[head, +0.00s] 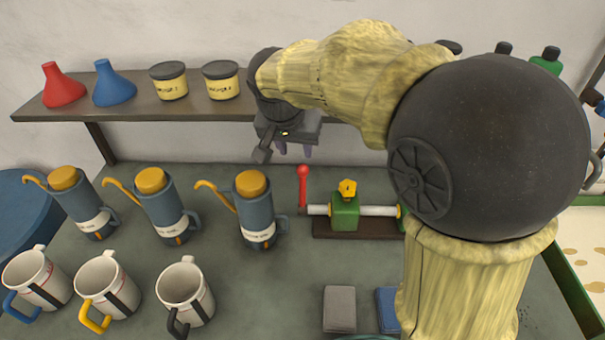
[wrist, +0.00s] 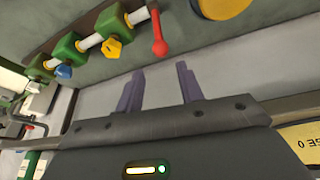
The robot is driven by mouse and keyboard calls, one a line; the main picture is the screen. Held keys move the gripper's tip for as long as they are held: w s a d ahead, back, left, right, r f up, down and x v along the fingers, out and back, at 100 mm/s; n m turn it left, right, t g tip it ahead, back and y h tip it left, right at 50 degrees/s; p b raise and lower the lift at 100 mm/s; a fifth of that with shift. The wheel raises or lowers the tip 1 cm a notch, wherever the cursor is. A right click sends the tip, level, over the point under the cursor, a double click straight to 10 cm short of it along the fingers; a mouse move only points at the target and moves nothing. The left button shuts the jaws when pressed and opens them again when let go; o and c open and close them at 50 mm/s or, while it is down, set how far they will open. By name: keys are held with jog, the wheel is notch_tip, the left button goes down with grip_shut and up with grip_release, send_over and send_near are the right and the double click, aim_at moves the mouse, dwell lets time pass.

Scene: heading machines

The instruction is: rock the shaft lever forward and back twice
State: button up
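The shaft lever (head: 302,188) is a red rod with a round red knob, standing upright at the left end of a silver shaft (head: 378,211). The shaft runs through a green block (head: 344,212) with a yellow star knob on a dark base. In the wrist view the red lever (wrist: 158,34) lies beyond the fingertips, at the shaft's end. My gripper (head: 294,150) appears just above the lever's knob in the head view. In the wrist view my gripper (wrist: 161,70) has its two purple fingers apart with nothing between them. My arm hides the shaft's right end in the head view.
Several blue oil cans (head: 255,205) stand left of the lever, the nearest close to it. White mugs (head: 185,290) stand in front of them. A wall shelf (head: 135,104) with funnels and tins runs behind. A grey block (head: 340,308) lies at the bench front; bench between is clear.

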aim_at(301, 170)
jog(key=x, duration=1.3)
jog(key=shift+f+p, duration=0.25)
jog(key=shift+p, duration=0.05)
grip_shut()
